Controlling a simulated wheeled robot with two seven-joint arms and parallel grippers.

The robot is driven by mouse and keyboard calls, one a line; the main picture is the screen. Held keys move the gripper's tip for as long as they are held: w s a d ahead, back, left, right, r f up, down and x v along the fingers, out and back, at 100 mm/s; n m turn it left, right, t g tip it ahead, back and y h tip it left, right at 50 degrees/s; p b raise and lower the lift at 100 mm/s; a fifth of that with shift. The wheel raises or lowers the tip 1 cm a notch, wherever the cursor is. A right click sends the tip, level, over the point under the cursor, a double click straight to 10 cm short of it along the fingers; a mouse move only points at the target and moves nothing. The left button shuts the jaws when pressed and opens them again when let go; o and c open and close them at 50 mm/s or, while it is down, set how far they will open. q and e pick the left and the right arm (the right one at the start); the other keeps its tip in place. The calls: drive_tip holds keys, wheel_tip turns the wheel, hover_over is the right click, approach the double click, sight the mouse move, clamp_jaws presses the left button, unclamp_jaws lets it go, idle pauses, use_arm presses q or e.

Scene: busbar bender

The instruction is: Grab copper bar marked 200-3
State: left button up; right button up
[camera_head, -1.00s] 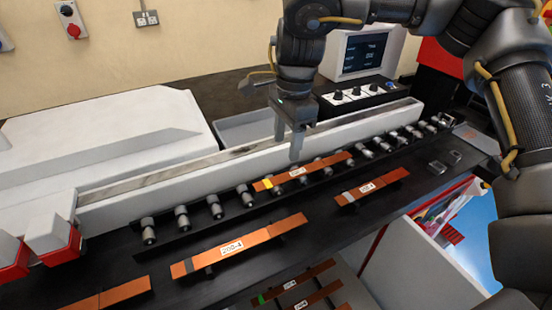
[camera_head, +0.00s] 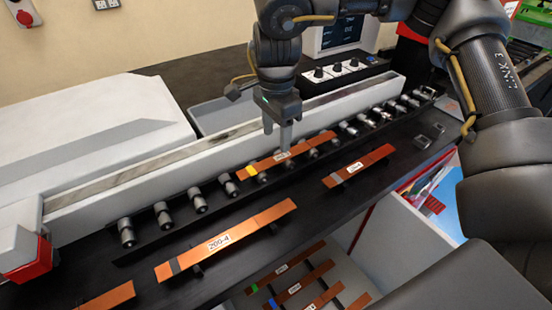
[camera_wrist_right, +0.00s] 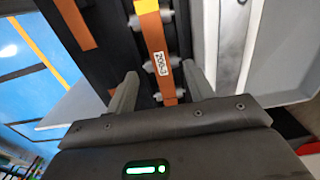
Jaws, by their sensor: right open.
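The copper bar marked 200-3 (camera_wrist_right: 156,50) shows between my open fingers in the right wrist view, with a yellow band at its far end. In the head view the same bar (camera_head: 300,149) lies on the row of rollers, its yellow band to the left. My right gripper (camera_head: 284,143) points down just over this bar; its fingers also show in the right wrist view (camera_wrist_right: 158,92), one on each side of the bar, not closed on it. My left gripper is not in view.
A bar marked 200-4 (camera_head: 228,239) lies in front on the black bench, and another bar (camera_head: 358,167) lies to the right. Several more bars lie below (camera_head: 300,283). A long white machine wall (camera_head: 150,165) runs just behind the rollers.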

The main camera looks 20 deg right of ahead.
sight(276, 159)
drive_tip(key=shift+s+a+f+p, duration=0.1)
drive_tip(key=shift+f+p, duration=0.6)
drive_tip(key=shift+f, duration=1.95)
clamp_jaws()
